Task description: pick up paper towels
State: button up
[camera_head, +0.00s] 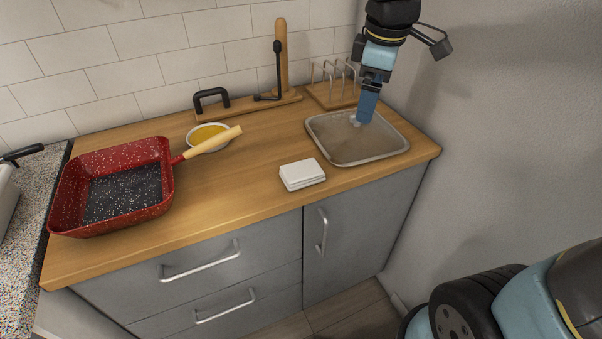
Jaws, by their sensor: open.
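A small white folded stack (302,174), which looks like the paper towels, lies flat on the wooden counter near its front edge, right of the middle. My gripper (362,119) points down over the grey tray-like basin (340,159), at its back right part. It is open and is to the right of and behind the white stack, clear of it. I cannot tell how high the fingertips are above the basin, and the gap between the fingers is hard to make out.
A red speckled pan (68,199) stands at left, its handle reaching toward a yellow-filled bowl (209,134). A wooden board with an upright post (281,55) and a wire rack (335,87) stand along the back wall. The counter around the white stack is clear.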

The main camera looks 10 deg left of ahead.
jog(key=a+f+n+g, duration=0.2)
jog(key=a+f+n, duration=0.4)
jog(key=a+n, duration=0.5)
jog(key=m, duration=0.2)
send_over(302, 169)
jog(key=f, duration=0.8)
jog(key=shift+w+a+f, duration=0.25)
jog(key=shift+f, duration=0.1)
jog(key=shift+s+d+f, duration=0.1)
jog(key=shift+d+f, duration=0.05)
jog(key=shift+f, duration=1.15)
jog(key=shift+s+d+f, duration=0.1)
jog(key=shift+d+f, duration=0.05)
jog(key=shift+f, duration=1.15)
jog(key=c, duration=1.1)
